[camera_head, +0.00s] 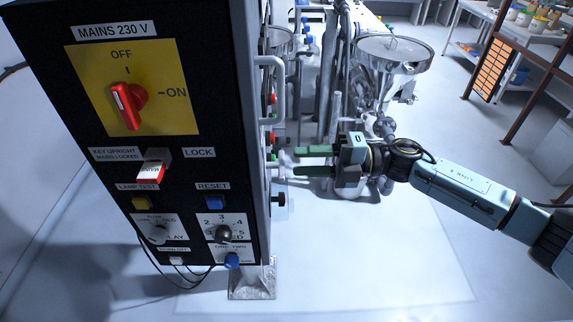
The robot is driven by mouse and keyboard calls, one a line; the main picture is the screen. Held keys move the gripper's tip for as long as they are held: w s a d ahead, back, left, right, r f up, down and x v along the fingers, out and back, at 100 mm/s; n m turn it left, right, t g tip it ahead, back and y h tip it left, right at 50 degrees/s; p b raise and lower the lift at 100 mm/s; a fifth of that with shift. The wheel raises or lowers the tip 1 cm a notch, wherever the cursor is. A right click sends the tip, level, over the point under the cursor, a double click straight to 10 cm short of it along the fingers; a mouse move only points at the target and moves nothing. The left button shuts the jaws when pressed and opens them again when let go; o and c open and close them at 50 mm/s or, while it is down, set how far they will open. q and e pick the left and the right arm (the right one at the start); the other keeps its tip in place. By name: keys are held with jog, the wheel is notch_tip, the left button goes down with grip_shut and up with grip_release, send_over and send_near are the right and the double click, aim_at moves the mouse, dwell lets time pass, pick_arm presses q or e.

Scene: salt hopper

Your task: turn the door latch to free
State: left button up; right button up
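My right gripper (296,161) comes in from the right and points left at the side face of the black control cabinet (100,75). Its two green fingers lie one above the other with a clear gap between them, so it is open. A small pale metal fitting (284,160), which may be the door latch, sticks out from the cabinet side right at the fingertips. I cannot tell whether the fingers touch it or how it is turned. The cabinet side is seen nearly edge-on, so its fittings are partly hidden. My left gripper is not in view.
A grey bar handle (280,90) is above on the cabinet side, and a black knob (281,199) is below. A steel hopper (394,55) stands behind my gripper. The floor below right is clear.

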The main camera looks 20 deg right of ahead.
jog(key=b+v, duration=0.2)
jog(key=v, duration=0.6)
